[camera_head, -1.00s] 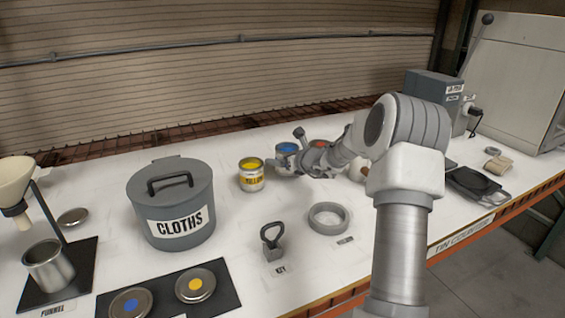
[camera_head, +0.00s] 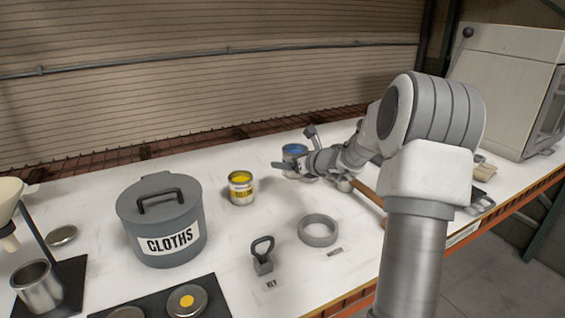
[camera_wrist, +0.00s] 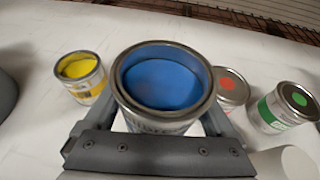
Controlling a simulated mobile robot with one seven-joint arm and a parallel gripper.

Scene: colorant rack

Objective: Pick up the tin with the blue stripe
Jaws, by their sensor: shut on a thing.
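The open tin with blue inside (camera_head: 294,149) is between the fingers of my gripper (camera_head: 290,167), beyond the yellow tin in the head view. In the wrist view the same blue tin (camera_wrist: 163,84) is upright, large and central, with my gripper (camera_wrist: 150,125) shut around its body. The gripper's grey bar hides most of the tin's label, so its stripe does not show. The tin's base is hidden; it looks higher than the neighbouring tins, but I cannot see the gap beneath it.
A yellow tin (camera_head: 241,188) stands left of the held tin. In the wrist view, a red-marked tin (camera_wrist: 231,88) and a green-striped tin (camera_wrist: 285,107) stand to the right. A grey cloths bin (camera_head: 160,222), a key tool (camera_head: 263,257) and a grey ring (camera_head: 318,230) are nearer.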

